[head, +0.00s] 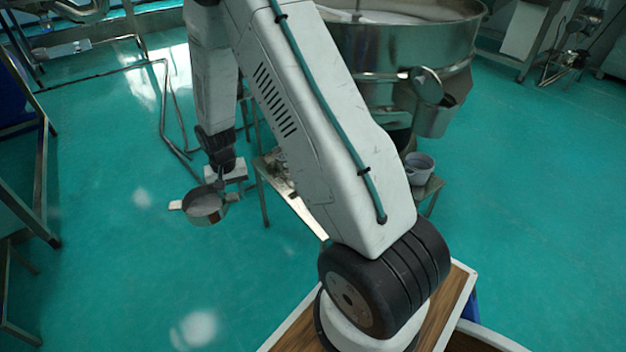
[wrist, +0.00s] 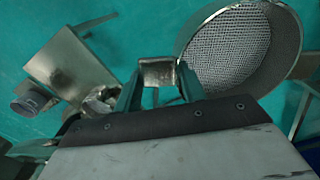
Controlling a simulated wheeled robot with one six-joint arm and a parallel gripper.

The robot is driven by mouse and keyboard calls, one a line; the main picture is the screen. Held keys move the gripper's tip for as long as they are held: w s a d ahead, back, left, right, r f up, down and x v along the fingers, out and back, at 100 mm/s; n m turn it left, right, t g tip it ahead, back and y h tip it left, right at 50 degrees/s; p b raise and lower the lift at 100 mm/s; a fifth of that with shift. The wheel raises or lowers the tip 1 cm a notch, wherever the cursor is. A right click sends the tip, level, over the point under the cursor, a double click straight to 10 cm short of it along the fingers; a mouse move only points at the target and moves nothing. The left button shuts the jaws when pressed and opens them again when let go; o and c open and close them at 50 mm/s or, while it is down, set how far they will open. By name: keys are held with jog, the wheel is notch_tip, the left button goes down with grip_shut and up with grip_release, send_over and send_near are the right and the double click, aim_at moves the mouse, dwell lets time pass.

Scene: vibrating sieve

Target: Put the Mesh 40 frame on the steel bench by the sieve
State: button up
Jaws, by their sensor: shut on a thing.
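My gripper (head: 220,178) is shut on the rim tab of a round, shallow steel frame (head: 205,206). The frame hangs over open floor, left of the bench in the head view. In the wrist view its grey woven mesh (wrist: 228,50) fills the upper right, and the jaws (wrist: 157,85) hold its tab. No mesh number is readable. The steel bench (head: 287,190) stands beside the sieve (head: 400,45), largely hidden by my arm. In the wrist view a steel surface (wrist: 75,62), seemingly a bench top, lies left of the jaws.
A grey bucket (head: 420,168) stands at the bench's right end. A grey cylindrical thing (wrist: 32,100) shows at the left of the wrist view. A steel rack (head: 40,185) stands at the far left. Green floor (head: 110,260) between is clear.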

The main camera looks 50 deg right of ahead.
jog(key=s+d+f+m, duration=0.45)
jog(key=d+m, duration=0.25)
jog(key=d, duration=0.2)
jog(key=s+d+f+m, duration=0.3)
jog(key=s+d+m, duration=0.2)
jog(key=d+m, duration=0.3)
jog(key=s+d+f+m, duration=0.4)
jog(key=s+d+m, duration=0.3)
jog(key=s+m, duration=0.15)
jog(key=s+d+f+m, duration=0.5)
jog(key=s+d+m, duration=0.15)
jog(key=s, duration=0.25)
jog(key=shift+m, duration=0.4)
jog(key=w+a, duration=0.1)
jog(key=w, duration=0.3)
jog(key=w+a, duration=0.2)
jog(key=w, duration=0.3)
jog(key=w+a+f, duration=0.1)
jog(key=w, duration=0.4)
jog(key=shift+a, duration=0.15)
jog(key=shift+w+f, duration=0.15)
jog(key=shift+f, duration=1.6)
jog(key=shift+f, duration=0.1)
jog(key=o, duration=1.1)
jog(key=shift+c, duration=0.2)
